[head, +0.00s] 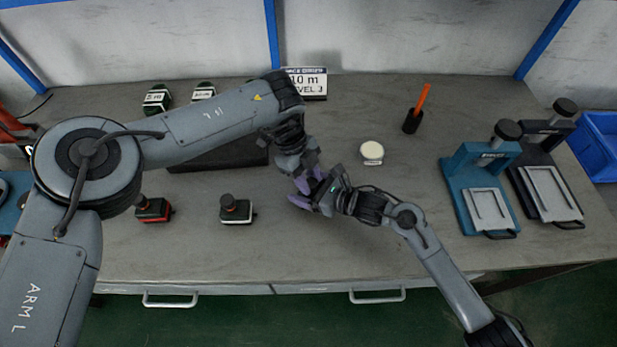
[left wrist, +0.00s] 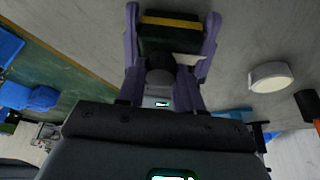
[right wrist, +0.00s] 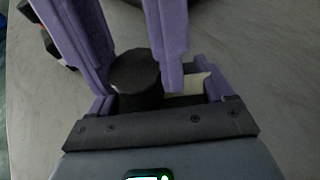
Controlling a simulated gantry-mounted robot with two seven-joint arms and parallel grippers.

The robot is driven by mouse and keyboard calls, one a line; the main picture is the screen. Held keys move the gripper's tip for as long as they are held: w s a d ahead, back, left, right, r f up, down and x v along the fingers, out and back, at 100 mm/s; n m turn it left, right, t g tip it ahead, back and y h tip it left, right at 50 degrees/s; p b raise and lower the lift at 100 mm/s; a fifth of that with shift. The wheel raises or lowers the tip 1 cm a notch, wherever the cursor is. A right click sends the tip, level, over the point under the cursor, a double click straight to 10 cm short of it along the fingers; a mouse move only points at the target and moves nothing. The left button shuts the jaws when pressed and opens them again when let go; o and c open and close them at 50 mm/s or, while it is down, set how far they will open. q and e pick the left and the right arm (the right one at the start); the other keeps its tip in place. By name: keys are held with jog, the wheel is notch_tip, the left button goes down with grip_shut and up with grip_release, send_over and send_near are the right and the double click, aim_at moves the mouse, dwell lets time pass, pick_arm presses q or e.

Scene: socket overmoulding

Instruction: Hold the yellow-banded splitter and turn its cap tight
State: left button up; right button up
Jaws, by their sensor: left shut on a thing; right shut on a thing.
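The yellow-banded splitter (left wrist: 170,38) is a dark block with a yellow stripe, in the left wrist view. My left gripper (head: 304,184) is shut on it, one purple finger on each side. A dark round cap (right wrist: 136,74) shows in the right wrist view between the purple fingers of my right gripper (right wrist: 130,50), which is shut on it. The two grippers meet above the middle of the table in the head view, where they hide the splitter and its cap. How far the cap is turned cannot be told.
A red-banded splitter (head: 153,210) and a white-banded one (head: 236,211) stand to the left. The front middle is clear.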

pick_arm(q)
jog(key=shift+d+m+g+y, duration=0.15)
jog(key=shift+m+g+y, duration=0.2)
jog(key=shift+m, duration=0.75)
jog(key=o, duration=1.1)
jog(key=shift+c, duration=0.2)
